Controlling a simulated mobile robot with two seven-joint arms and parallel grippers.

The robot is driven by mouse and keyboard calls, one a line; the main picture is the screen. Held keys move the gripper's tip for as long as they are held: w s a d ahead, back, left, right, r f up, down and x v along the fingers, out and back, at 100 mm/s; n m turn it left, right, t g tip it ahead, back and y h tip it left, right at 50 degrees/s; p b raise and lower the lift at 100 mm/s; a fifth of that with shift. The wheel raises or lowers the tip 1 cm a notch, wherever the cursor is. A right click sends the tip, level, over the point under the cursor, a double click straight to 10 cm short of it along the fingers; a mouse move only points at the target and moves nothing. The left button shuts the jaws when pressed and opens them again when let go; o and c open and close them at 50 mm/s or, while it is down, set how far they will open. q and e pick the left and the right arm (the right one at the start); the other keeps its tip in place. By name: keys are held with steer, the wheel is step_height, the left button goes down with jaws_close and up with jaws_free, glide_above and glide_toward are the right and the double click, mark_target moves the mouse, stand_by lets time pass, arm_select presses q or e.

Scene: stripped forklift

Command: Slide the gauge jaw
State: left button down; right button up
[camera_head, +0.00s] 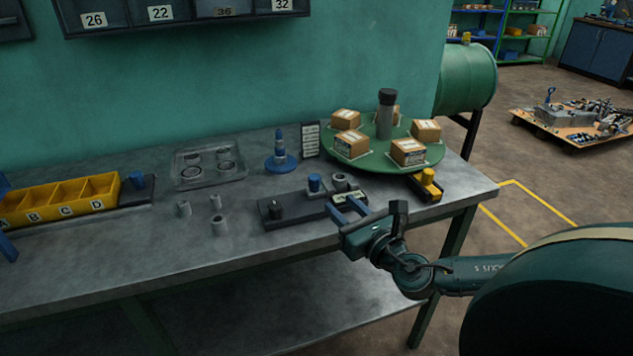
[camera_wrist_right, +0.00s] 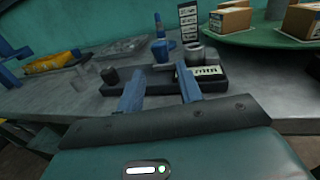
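The gauge (camera_head: 296,208) is a dark flat bar lying near the table's front edge. A grey ring (camera_head: 341,183) is beside the blue knob, and a white scale plate (camera_head: 351,199) marks the right end. Which part is the jaw, I cannot tell for sure. My right gripper (camera_head: 346,212) is open and empty, in front of the gauge's right part. In the wrist view its two blue fingers (camera_wrist_right: 158,88) point toward the gauge (camera_wrist_right: 152,80), apart.
A green turntable (camera_head: 372,167) with boxes and a dark-topped post stands behind right. A yellow-knobbed black block (camera_head: 427,185) sits right of the gripper. Several grey cylinders (camera_head: 219,225), a clear tray (camera_head: 208,166) and a yellow lettered bin (camera_head: 62,201) lie left. The front-left tabletop is clear.

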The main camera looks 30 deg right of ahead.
mark_target(318, 183)
steer(key=w+p, duration=0.1)
steer(key=w, duration=0.9)
steer(key=shift+w+d, duration=0.1)
steer(key=shift+d, duration=0.05)
steer(key=shift+f, duration=0.1)
steer(key=shift+c, duration=0.6)
jaws_close()
